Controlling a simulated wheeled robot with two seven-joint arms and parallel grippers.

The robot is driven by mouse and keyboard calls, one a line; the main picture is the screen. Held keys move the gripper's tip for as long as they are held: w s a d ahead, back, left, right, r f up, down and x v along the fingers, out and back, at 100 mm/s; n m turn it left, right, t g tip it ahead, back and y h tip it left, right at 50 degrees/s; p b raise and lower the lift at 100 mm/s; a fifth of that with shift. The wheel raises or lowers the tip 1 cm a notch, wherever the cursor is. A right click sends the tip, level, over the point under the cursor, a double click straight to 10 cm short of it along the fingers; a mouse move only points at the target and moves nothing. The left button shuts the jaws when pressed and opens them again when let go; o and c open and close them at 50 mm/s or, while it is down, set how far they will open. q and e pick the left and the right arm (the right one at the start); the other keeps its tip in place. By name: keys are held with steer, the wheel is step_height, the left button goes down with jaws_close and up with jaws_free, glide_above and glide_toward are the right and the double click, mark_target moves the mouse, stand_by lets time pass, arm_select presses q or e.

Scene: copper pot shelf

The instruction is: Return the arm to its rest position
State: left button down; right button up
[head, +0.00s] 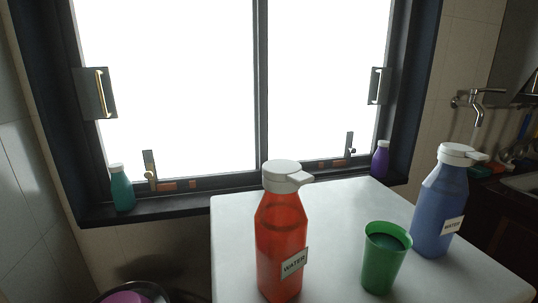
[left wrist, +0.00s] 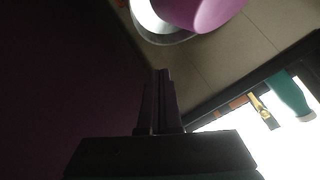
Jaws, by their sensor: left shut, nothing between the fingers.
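My left gripper (left wrist: 159,78) shows in the left wrist view with its two fingers shut together and nothing between them. It points toward a tiled surface, with a pink round object (left wrist: 200,8) in a metal-rimmed container beyond its tips. Neither gripper shows in the head view, and my right gripper is in neither view.
A white table (head: 228,232) carries a red bottle (head: 281,235), a green cup (head: 384,265) and a blue bottle (head: 438,210). Behind it, the window sill (head: 165,209) holds a teal bottle (head: 122,190) and a purple bottle (head: 380,160). The pink object (head: 127,297) is low at left.

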arm_select(q)
steer(key=s+d+f+n+g+h, duration=0.15)
steer(key=s+f+n+g, duration=0.4)
steer(key=s+f, duration=0.7)
steer(key=s+f+m+g+p, duration=0.1)
steer(key=s+f+p, duration=0.15)
steer(key=f, duration=0.55)
steer(key=s+f+m+g+p, duration=0.15)
steer(key=f+p, duration=0.25)
steer(key=f, duration=0.5)
steer(key=s+a+f+p, duration=0.1)
steer(key=s+f, duration=0.3)
steer(key=s, duration=0.4)
steer(key=s+a+f+g+p, duration=0.1)
steer(key=s+f+p, duration=0.2)
steer(key=s, duration=0.5)
steer(key=shift+a+f+n, duration=0.25)
steer(key=shift+f+n, duration=0.15)
steer(key=shift+f, duration=0.15)
steer(key=shift+y, duration=0.25)
